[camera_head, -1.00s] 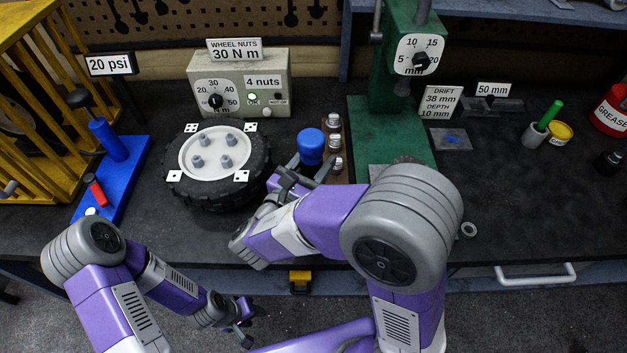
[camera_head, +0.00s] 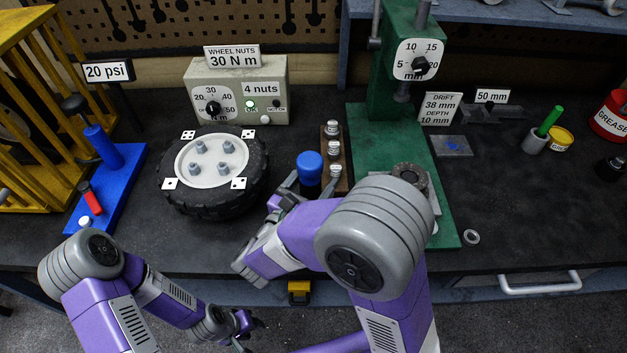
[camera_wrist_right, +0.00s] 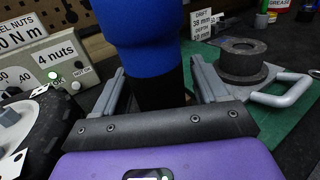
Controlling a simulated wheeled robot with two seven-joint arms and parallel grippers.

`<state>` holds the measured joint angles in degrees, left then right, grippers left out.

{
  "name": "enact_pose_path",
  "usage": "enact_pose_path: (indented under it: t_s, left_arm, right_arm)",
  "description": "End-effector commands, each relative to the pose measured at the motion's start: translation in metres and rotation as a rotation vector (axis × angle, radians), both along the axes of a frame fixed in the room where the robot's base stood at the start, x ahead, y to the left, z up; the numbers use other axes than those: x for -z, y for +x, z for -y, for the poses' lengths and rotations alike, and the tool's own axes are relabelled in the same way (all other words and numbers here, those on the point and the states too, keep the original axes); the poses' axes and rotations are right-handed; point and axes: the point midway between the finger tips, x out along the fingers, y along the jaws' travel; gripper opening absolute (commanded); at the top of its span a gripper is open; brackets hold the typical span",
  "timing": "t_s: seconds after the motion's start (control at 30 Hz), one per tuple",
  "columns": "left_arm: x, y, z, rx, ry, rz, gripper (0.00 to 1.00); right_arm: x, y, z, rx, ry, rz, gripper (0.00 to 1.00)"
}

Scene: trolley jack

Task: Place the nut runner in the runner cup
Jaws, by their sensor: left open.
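The nut runner (camera_head: 309,165) has a blue upper body and a dark lower part. It stands upright between the wheel and the socket rack. I cannot make out the runner cup; the gripper and arm cover the bench there. My left gripper (camera_head: 248,334) is open and empty, low in front of the bench edge.
The wheel (camera_head: 214,199) with several grey nuts lies left of the runner. A wooden rack (camera_head: 324,162) with sockets stands close on its right. The green press (camera_head: 375,138) is further right, partly behind my right arm.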

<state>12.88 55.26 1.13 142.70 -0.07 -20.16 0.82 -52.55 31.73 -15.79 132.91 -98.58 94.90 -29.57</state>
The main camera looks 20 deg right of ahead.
Motion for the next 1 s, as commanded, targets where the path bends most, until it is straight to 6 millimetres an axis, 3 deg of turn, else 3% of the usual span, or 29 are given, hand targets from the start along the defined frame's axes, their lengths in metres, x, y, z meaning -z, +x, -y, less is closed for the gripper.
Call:
enact_pose_path:
  t_s: [0.37,0.8,1.0]
  left_arm:
    - [-0.003,0.000,0.000,0.000,0.000,0.000,0.43]
    - [-0.014,0.000,0.000,0.000,0.000,0.000,0.43]
    - [-0.017,0.000,0.000,0.000,0.000,0.000,0.43]
  right_arm:
    - [-0.004,-0.001,-0.001,-0.001,0.001,0.001,0.76]
    - [-0.003,-0.060,-0.063,-0.006,-0.002,0.001,0.76]
    - [-0.002,-0.078,-0.082,-0.002,0.001,0.001,0.76]
